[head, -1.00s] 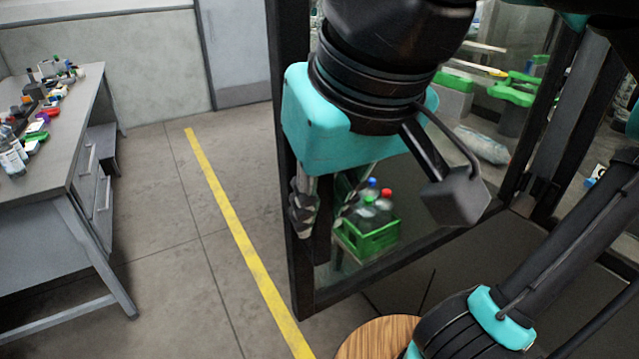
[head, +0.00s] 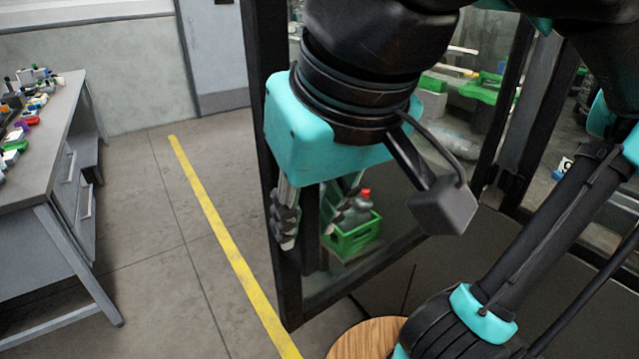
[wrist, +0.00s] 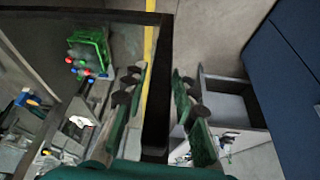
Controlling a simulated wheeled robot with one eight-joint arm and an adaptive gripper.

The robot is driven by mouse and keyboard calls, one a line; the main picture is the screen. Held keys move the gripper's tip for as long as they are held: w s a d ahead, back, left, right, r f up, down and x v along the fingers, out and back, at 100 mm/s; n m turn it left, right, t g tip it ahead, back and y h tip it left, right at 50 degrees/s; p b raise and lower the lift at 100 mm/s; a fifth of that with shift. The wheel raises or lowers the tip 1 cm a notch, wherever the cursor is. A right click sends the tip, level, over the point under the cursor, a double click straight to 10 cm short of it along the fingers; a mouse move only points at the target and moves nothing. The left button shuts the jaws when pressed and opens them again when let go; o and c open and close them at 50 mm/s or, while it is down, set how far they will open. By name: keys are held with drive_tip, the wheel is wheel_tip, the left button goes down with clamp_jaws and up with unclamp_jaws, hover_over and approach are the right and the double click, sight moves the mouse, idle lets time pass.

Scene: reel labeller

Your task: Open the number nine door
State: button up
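The glass door (head: 285,290) with a black frame stands swung open beside my arm. My gripper (head: 318,212) is at the door's free edge, with one finger on the near side of the frame post and the other seen on the glass side. In the wrist view the black door post (wrist: 157,100) runs between the two spread fingers of my gripper (wrist: 157,82). The fingers look open around it, with narrow gaps; contact on either side is hard to tell. A small white label (head: 566,165) on the right has a dark figure, perhaps a 9.
A green crate with bottles (head: 350,240) shows through the glass, also in the wrist view (wrist: 92,50). A grey workbench (head: 50,150) with small items stands left. Floor with a yellow line (head: 222,240) is clear between. A round wooden top (head: 362,340) sits low in front.

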drive_tip(key=v, duration=1.2)
drive_tip(key=shift+a, duration=0.1)
